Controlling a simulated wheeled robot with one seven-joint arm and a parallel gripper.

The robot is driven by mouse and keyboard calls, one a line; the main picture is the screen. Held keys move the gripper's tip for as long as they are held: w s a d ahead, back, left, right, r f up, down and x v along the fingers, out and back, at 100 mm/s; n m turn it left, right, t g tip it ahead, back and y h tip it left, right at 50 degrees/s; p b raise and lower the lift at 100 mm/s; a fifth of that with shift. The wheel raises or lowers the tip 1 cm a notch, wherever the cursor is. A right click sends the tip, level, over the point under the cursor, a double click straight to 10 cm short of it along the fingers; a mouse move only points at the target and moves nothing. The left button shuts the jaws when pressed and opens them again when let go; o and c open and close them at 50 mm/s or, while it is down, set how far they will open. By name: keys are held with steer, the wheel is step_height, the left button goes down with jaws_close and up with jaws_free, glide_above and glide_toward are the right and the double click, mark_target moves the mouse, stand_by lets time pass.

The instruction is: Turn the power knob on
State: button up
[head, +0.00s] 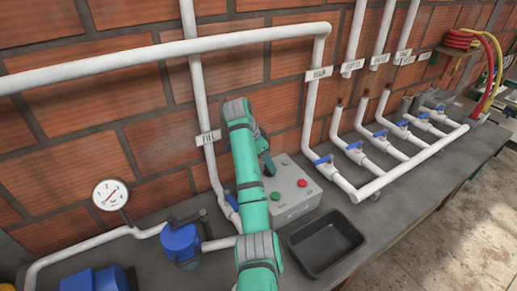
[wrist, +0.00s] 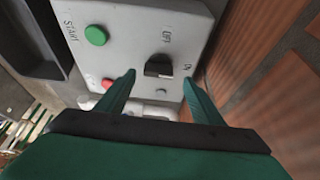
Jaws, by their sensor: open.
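The grey control box (head: 293,196) sits on the bench against the brick wall. It has a green button (head: 276,197) and a red button (head: 302,182). In the wrist view the box face (wrist: 130,40) shows the black power knob (wrist: 158,65), with OFF and what looks like ON lettered beside it. Which label the knob points to I cannot tell. My gripper (head: 268,166) is at the box's back left corner in the head view. In the wrist view my open gripper (wrist: 159,77) has a fingertip towards each side of the knob. Contact is not clear.
A black tray (head: 326,243) stands in front of the box. White pipes with blue valves (head: 322,160) run to the right of it. A blue valve unit (head: 181,243) and a pressure gauge (head: 110,194) are at the left. The brick wall (wrist: 275,80) is close on the right in the wrist view.

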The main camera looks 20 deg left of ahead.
steer(key=shift+s+a+r, duration=0.25)
steer(key=shift+s+r, duration=0.1)
steer(key=shift+r, duration=0.25)
steer(key=v, duration=0.7)
steer(key=shift+w+d+r, duration=0.1)
steer(key=shift+d+r, duration=0.05)
steer(key=shift+d, duration=0.05)
